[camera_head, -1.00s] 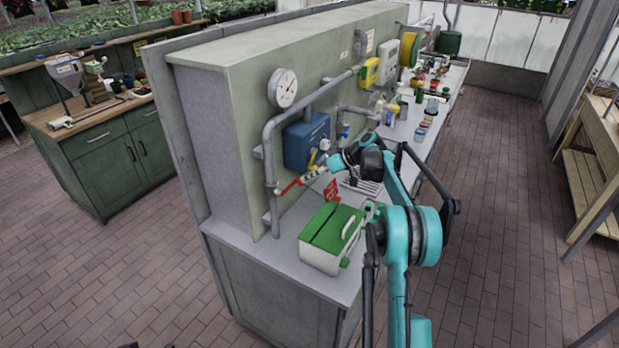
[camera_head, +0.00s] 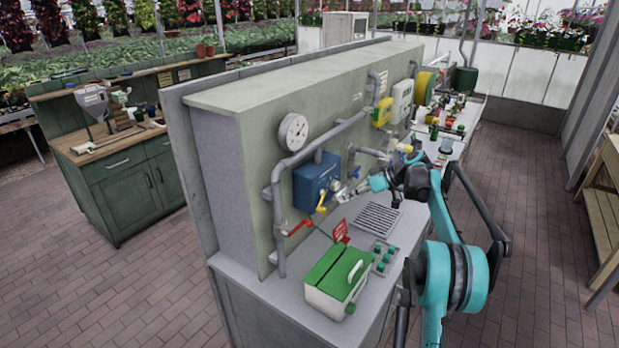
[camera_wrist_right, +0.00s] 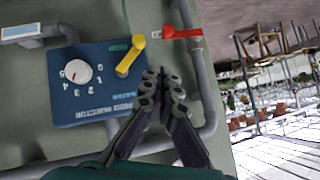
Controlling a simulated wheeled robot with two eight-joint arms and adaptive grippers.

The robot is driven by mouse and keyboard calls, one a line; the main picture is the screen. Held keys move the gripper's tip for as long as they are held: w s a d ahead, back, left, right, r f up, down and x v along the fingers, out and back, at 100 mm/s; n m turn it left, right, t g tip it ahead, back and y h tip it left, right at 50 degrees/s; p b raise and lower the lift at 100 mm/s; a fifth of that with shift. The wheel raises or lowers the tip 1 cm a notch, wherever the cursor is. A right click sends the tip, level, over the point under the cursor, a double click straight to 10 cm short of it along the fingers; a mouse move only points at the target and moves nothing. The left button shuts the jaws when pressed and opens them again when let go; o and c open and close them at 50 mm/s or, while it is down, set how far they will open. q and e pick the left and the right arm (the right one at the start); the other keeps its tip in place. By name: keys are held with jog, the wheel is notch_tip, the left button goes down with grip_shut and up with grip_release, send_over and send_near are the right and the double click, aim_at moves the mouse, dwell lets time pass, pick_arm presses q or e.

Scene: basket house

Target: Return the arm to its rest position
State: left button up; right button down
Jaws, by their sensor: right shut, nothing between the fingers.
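My right arm (camera_head: 432,230) reaches in from the lower right of the head view, over the bench with pipes and gauges. A yellow lever (camera_wrist_right: 131,55) and a red lever (camera_wrist_right: 182,33) show just beyond the fingertips. I cannot tell whether the fingers touch the box. My left gripper is not in view.
A grey pipe (camera_head: 277,215) runs beside the blue box. The brick floor (camera_head: 130,290) on the left is clear.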

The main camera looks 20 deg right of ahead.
jog(key=s+a+f+m+h+b, duration=0.1)
jog(key=s+a+m+h+b, duration=0.4)
jog(key=s+a, duration=0.9)
jog(key=s+a+f+h+b, duration=0.1)
jog(key=s+a+f+b, duration=0.1)
jog(key=s+f, duration=0.6)
jog(key=s+a+f+t+h+b, duration=0.1)
jog(key=s+a+f+h+b, duration=0.1)
jog(key=s+f+b, duration=0.3)
jog(key=s+f, duration=0.4)
jog(key=s, duration=0.7)
jog(key=shift+s+a+m+h, duration=0.3)
jog(key=shift+s, duration=0.1)
